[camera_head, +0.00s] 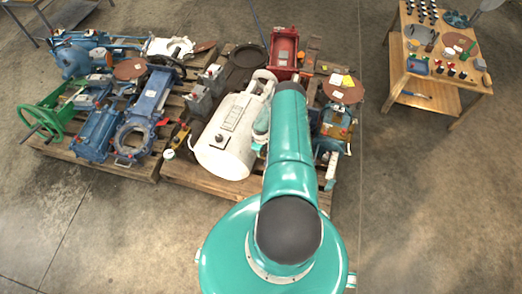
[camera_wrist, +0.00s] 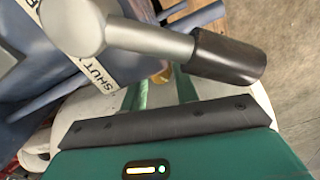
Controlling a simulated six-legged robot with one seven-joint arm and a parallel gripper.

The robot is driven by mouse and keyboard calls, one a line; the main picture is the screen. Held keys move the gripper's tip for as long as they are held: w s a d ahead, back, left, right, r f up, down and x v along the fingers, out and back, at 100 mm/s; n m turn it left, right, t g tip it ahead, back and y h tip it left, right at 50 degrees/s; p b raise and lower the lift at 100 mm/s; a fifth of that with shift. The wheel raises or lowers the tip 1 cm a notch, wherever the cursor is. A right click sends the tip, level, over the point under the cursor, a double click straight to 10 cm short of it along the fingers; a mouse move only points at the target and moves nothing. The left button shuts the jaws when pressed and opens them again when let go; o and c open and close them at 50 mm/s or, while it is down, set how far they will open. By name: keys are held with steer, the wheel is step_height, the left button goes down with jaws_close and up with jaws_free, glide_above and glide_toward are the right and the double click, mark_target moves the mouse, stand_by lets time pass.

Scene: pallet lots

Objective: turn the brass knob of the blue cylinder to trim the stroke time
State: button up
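In the wrist view, a dark blue body (camera_wrist: 40,95) fills the left side; I cannot tell if it is the blue cylinder. It carries a white strip lettered "SHUT" (camera_wrist: 103,73). A grey lever with a black grip (camera_wrist: 228,60) crosses in front of my gripper (camera_wrist: 163,88). Two green fingers stand apart, their tips partly hidden by the lever. A small brass-coloured piece (camera_wrist: 162,75) shows between them; contact is unclear. In the head view my arm hides the gripper, and a blue part (camera_head: 328,146) shows right of the arm.
The right pallet (camera_head: 190,178) holds a white tank (camera_head: 226,140), a red housing (camera_head: 284,48) and a rusty disc (camera_head: 343,88). The left pallet holds blue machinery (camera_head: 98,130) and a green handwheel (camera_head: 42,112). A wooden table (camera_head: 440,95) stands right. Floor between is clear.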

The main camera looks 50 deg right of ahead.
step_height(320, 180, up, 14)
stand_by(0.7)
steer(key=shift+f, duration=0.1)
